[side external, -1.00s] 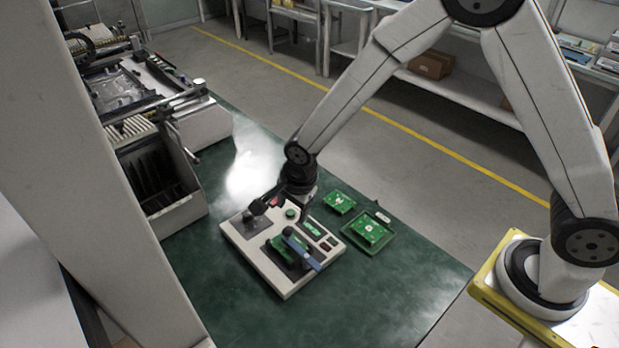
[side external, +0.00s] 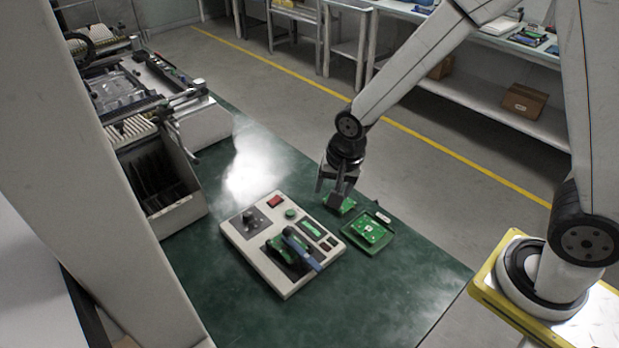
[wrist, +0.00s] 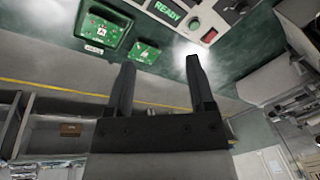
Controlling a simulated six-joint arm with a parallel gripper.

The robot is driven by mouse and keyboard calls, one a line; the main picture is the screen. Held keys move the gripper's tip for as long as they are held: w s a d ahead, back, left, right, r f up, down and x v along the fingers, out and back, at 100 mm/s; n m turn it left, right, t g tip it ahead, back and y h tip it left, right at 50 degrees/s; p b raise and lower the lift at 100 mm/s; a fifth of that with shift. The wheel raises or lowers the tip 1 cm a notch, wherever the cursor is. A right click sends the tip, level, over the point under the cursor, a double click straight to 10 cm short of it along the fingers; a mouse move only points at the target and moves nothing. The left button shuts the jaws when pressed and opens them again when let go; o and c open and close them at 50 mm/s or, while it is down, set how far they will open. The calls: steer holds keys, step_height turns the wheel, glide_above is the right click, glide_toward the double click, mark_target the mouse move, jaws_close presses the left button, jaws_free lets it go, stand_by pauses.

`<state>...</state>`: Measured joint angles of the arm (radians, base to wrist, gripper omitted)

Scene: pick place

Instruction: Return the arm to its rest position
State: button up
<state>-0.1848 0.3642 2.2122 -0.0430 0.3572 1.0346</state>
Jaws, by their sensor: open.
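My gripper (side external: 332,190) hangs above the back edge of the green table, over a loose green circuit board (side external: 348,205) that it partly hides. In the wrist view the two fingers of my gripper (wrist: 158,80) stand apart with nothing between them. A white test box (side external: 262,262) with a red button, a green button, a knob and a blue-handled clamp sits to the left, clear of the gripper. A green tray (side external: 382,236) holding another circuit board (side external: 369,232) lies to the right of the loose board.
The green table (side external: 420,285) is bare at its right end. A grey slotted rack (side external: 175,205) and machinery stand at the left. A pale column (side external: 95,150) fills the left foreground. A shelf with a cardboard box (side external: 523,101) stands beyond the floor.

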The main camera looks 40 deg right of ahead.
steer(key=s+d+r+n, duration=0.3)
steer(key=s+d+n, duration=0.3)
steer(key=s+n, duration=0.3)
steer(key=shift+s+d+r, duration=0.25)
steer(key=shift+s+d, duration=0.1)
steer(key=shift+d, duration=0.05)
stand_by(0.7)
